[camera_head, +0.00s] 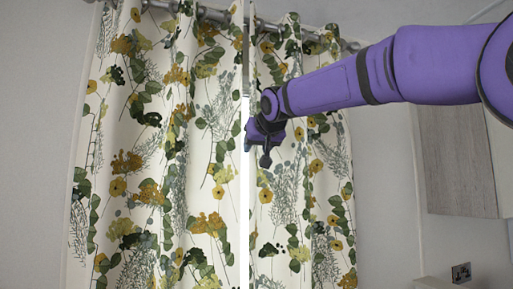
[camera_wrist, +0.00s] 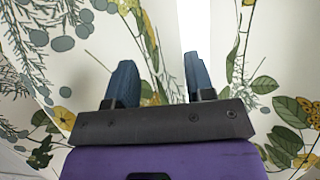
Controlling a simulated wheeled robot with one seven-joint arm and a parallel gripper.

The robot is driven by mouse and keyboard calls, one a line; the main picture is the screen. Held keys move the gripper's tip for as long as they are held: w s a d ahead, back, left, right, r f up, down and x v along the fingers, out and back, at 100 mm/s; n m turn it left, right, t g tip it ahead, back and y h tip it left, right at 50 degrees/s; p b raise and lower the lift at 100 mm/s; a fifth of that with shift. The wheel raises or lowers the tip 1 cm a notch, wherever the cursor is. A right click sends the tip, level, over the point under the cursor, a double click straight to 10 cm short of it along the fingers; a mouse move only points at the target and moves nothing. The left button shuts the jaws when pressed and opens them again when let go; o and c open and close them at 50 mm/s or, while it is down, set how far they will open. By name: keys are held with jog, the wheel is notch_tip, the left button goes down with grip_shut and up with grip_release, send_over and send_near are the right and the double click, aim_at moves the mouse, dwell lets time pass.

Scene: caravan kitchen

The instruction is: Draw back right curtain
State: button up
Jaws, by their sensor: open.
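The right curtain (camera_head: 326,190), white with yellow flowers and green leaves, hangs from the rod at the right of the head view. The matching left curtain (camera_head: 150,150) hangs beside it, with a narrow bright gap (camera_head: 244,200) between them. My gripper (camera_head: 250,140) is at the right curtain's inner edge, near the gap, at about mid-height in the picture. In the wrist view my gripper (camera_wrist: 158,75) is open, with its two blue fingers apart. Patterned cloth shows between and behind the fingers, and the right finger overlaps the bright gap. Whether the fingers touch cloth I cannot tell.
The curtain rod (camera_head: 215,14) runs along the top. A wood-fronted cabinet (camera_head: 455,160) is on the right wall, with a wall socket (camera_head: 461,272) below it. Bare wall (camera_head: 385,190) lies between the right curtain and the cabinet.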

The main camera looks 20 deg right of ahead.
jog(key=shift+w+f, duration=0.1)
jog(key=shift+w, duration=0.2)
grip_shut()
